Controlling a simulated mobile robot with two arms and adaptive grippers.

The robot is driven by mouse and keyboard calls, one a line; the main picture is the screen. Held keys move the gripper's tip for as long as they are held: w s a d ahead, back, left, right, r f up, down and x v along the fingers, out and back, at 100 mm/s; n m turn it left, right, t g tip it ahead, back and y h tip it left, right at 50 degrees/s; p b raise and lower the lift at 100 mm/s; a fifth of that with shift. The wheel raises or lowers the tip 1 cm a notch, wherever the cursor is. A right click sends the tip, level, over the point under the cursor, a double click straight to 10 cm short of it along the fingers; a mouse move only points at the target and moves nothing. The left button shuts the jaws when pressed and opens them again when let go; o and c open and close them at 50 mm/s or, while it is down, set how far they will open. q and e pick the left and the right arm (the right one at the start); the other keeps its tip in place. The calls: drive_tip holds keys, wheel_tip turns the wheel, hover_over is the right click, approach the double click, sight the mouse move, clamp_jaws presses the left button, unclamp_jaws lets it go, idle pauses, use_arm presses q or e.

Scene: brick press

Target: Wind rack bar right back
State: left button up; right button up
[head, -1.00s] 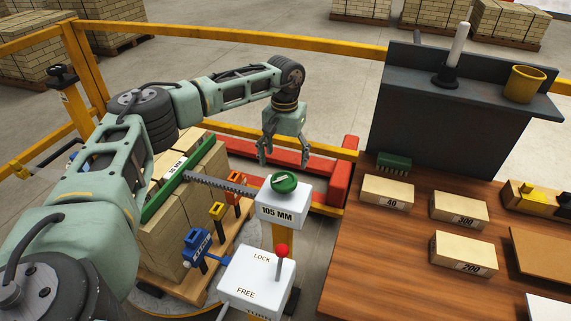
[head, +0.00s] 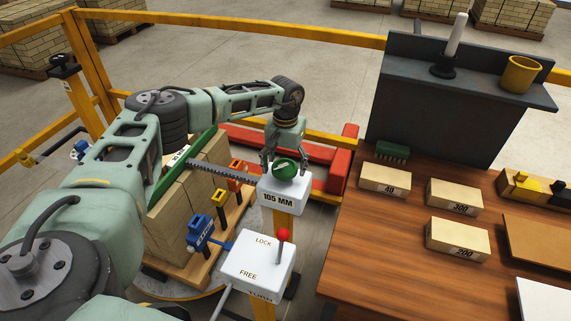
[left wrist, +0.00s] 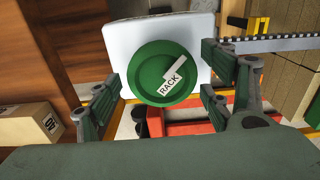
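A toothed rack bar (head: 225,173) runs left from this box to a green bar (head: 172,181) against the stacked bricks. My left gripper (head: 285,165) is over the knob with its fingers around it. In the left wrist view the fingers (left wrist: 162,88) stand open on both sides of the knob, with gaps showing. My right gripper is not in view.
A white LOCK/FREE box (head: 257,268) with a red-topped lever (head: 283,238) stands in front. Blue (head: 201,230), yellow and orange clamps are beside the bricks (head: 185,225). A wooden bench (head: 375,240) with labelled blocks lies right; red beams (head: 320,175) lie behind.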

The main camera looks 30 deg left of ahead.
use_arm(q)
drive_tip(key=c, duration=0.9)
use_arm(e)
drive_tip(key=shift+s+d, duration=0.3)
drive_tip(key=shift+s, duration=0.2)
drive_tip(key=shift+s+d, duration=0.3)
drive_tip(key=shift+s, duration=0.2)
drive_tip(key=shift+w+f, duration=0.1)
use_arm(q)
drive_tip(key=shift+n, duration=0.3)
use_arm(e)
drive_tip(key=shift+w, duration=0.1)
